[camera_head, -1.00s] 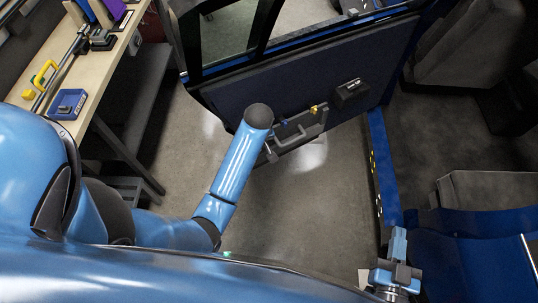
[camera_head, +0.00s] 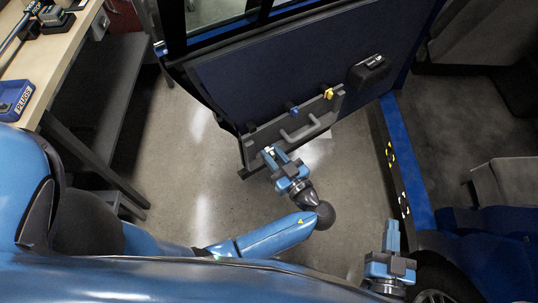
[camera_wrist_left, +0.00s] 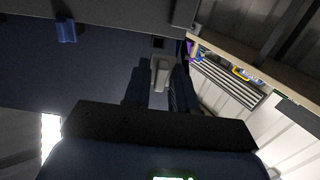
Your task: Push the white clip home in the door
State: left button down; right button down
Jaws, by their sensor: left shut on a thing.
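The white clip (camera_wrist_left: 160,74) is between the fingers of my left gripper (camera_wrist_left: 161,86) in the left wrist view. It shows as a small pale spot (camera_head: 269,150) in the head view. My left gripper (camera_head: 272,157) is shut on it at the lower left end of the door panel (camera_head: 300,62). A small dark square opening (camera_wrist_left: 158,43) lies just beyond the clip in the wrist view. I cannot tell whether the clip touches the door. My right gripper (camera_head: 392,236) looks shut and empty, away from the door.
A blue clip (camera_head: 291,108) and a yellow clip (camera_head: 328,94) sit along the door above a grey pull handle (camera_head: 302,130). A black box (camera_head: 368,72) is on the door at right. Floor between is clear.

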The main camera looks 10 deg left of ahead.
pick_arm(q)
jog(key=shift+d, duration=0.1)
jog(key=shift+w+r, duration=0.1)
jog(key=shift+w, duration=0.05)
jog(key=p+x, duration=0.1)
jog(key=x, duration=0.5)
jog(key=shift+p, duration=0.4)
dwell(0.5)
jog(key=shift+b, duration=0.6)
dwell(1.1)
jog(key=shift+b+x, duration=0.85)
jog(key=shift+b, duration=0.7)
dwell(3.0)
